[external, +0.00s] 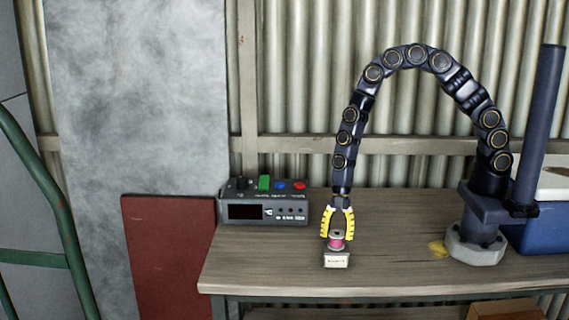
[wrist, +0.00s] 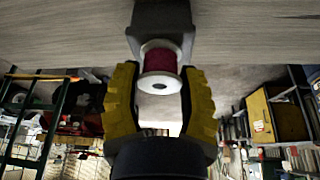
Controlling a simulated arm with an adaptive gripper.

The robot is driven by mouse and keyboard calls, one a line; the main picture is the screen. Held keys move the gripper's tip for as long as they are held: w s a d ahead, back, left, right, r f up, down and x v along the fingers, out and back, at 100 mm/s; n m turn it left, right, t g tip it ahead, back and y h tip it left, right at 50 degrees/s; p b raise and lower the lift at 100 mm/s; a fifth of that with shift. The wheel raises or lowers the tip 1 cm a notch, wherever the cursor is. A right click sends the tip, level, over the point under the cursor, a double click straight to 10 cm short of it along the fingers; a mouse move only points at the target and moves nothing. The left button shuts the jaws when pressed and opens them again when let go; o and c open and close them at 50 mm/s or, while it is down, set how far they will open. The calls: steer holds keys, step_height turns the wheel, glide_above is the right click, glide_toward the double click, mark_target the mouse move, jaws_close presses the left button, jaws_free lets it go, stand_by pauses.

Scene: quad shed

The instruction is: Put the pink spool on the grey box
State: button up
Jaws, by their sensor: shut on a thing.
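The pink spool (external: 337,243) with pale rims is upright between the yellow fingers of my gripper (external: 337,234), near the front edge of the bench. It also shows in the wrist view (wrist: 160,60), between the fingertips. My gripper is shut on the spool from above. The small grey box (external: 337,260), with a white label on its front, is directly under the spool. In the wrist view the box (wrist: 162,18) is just beyond the spool. The spool's lower rim meets or nearly meets the box top; I cannot tell whether it rests there.
A dark control unit (external: 265,205) with green, blue and red buttons stands left on the wooden bench (external: 400,235). A yellow patch (external: 438,248) lies near my base. A blue cooler (external: 545,225) is at the far right. The bench between the box and my base is mostly clear.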

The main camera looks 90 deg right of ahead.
steer(key=o, duration=0.9)
steer(key=w+v, duration=0.1)
steer(key=v, duration=1.1)
steer(key=s+a+r+m+g+h, duration=0.1)
steer(key=s+a+r+m, duration=0.3)
steer(key=s+r, duration=0.55)
steer(key=s+d+r+m+h, duration=0.1)
steer(key=s+m, duration=0.3)
steer(key=s, duration=0.2)
steer(key=s+d+r+m+g+h, duration=0.1)
steer(key=s+m, duration=0.3)
steer(key=s, duration=0.2)
steer(key=s+d+r+m+h, duration=0.1)
steer(key=s+d+m, duration=0.1)
steer(key=s, duration=0.4)
steer(key=shift+d+r+m+g, duration=0.15)
steer(key=shift+m+g, duration=0.25)
steer(key=shift+m, duration=0.5)
